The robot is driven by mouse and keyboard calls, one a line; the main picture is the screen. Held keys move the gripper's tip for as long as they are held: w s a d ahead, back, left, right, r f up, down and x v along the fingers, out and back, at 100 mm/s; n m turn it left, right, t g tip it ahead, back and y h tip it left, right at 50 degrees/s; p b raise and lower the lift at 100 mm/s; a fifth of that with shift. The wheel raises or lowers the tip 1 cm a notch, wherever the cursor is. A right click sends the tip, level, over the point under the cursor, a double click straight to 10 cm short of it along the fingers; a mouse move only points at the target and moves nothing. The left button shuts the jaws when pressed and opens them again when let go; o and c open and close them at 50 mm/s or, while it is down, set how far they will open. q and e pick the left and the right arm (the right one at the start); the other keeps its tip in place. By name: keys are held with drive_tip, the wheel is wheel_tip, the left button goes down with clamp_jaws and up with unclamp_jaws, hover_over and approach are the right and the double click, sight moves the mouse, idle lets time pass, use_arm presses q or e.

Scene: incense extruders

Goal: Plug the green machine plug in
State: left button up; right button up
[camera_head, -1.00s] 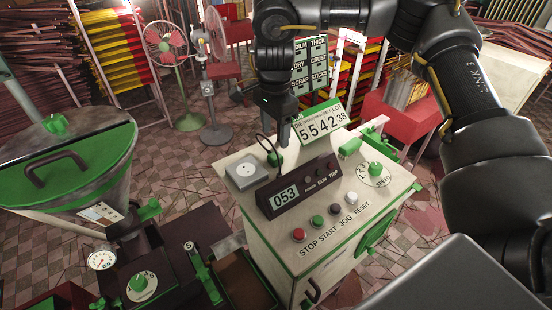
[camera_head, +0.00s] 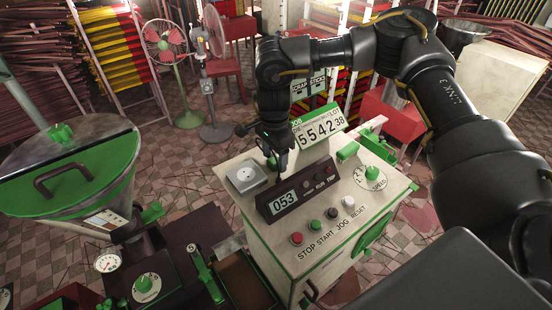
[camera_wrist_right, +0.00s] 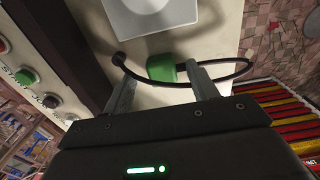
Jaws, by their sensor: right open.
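The green plug (camera_wrist_right: 162,68) with its black cord (camera_wrist_right: 235,72) is on the cream top of the control machine (camera_head: 330,225). In the right wrist view it lies between the fingertips of my right gripper (camera_wrist_right: 162,76), with visible room beside the fingers. The right gripper is open; in the head view (camera_head: 277,163) it is low over the machine's back edge and hides most of the plug. A grey square socket box (camera_head: 246,178) with a round face stands just left of the gripper. It also shows at the top of the wrist view (camera_wrist_right: 150,14). My left gripper is out of view.
The black display box (camera_head: 297,192) reading 053 stands in front of the gripper. Behind it rises the number sign (camera_head: 318,132). Buttons (camera_head: 316,226) and a green speed knob (camera_head: 372,173) are on the top. A green-lidded hopper (camera_head: 70,165) stands at left.

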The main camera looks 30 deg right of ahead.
drive_tip(key=shift+w+a+f, duration=0.15)
drive_tip(key=shift+f, duration=0.1)
drive_tip(key=shift+c, duration=0.5)
drive_tip(key=shift+c, duration=1.3)
drive_tip(key=c, duration=0.7)
drive_tip(key=shift+o, duration=0.2)
